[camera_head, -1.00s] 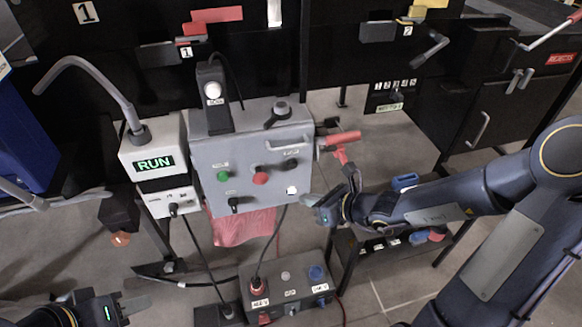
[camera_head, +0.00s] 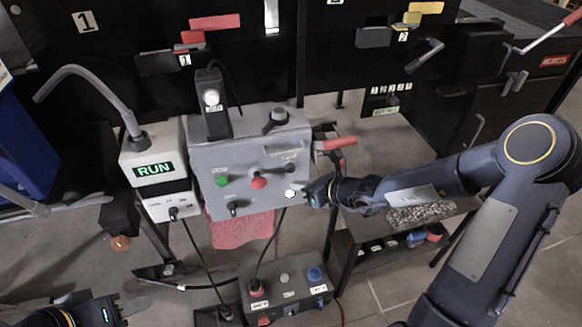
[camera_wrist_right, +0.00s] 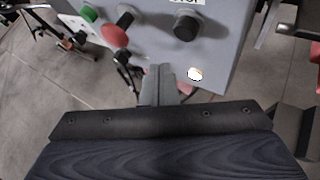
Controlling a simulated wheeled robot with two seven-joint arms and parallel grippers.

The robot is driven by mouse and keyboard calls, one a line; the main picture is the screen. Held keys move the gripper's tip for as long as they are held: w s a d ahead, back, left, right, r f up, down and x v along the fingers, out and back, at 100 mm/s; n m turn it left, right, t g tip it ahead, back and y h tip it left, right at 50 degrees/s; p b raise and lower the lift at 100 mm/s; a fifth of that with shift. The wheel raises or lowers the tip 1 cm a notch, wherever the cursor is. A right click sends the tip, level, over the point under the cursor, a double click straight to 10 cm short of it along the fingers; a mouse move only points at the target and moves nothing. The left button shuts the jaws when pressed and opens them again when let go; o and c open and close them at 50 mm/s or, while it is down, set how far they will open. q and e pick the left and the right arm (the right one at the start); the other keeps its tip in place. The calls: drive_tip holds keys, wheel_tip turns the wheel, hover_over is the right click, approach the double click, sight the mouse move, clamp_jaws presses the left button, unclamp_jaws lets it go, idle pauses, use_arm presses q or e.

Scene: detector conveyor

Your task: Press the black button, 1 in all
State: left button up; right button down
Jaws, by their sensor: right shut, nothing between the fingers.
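A round black button (camera_head: 290,168) sits on the right part of the grey control box (camera_head: 218,150), below a small label. It also shows large at the top of the right wrist view (camera_wrist_right: 187,26). My right gripper (camera_head: 306,194) is at the box's lower right, beside the lit white lamp (camera_head: 291,193) and below the black button. In the wrist view its fingertips (camera_wrist_right: 158,75) are together and empty, apart from the button in the picture. My left gripper (camera_head: 130,307) is low at the left edge, away from the box; its jaw gap is unclear.
A red button (camera_head: 259,182) and a green button (camera_head: 222,180) share the panel. A red-handled lever (camera_head: 336,143) sticks out right of the box. A grey box with cables (camera_head: 288,287) stands below. The RUN display (camera_head: 154,170) is to the left.

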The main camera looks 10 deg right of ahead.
sight(287, 173)
drive_tip(key=shift+w, duration=1.35)
drive_tip(key=shift+p, duration=0.3)
idle(0.8)
drive_tip(key=shift+w, duration=0.4)
drive_tip(key=shift+w+a, duration=0.1)
drive_tip(key=shift+w, duration=0.4)
idle(0.6)
drive_tip(key=shift+s, duration=0.1)
drive_tip(key=shift+s+b, duration=0.35)
drive_tip(key=shift+s, duration=0.45)
drive_tip(key=shift+s, duration=0.1)
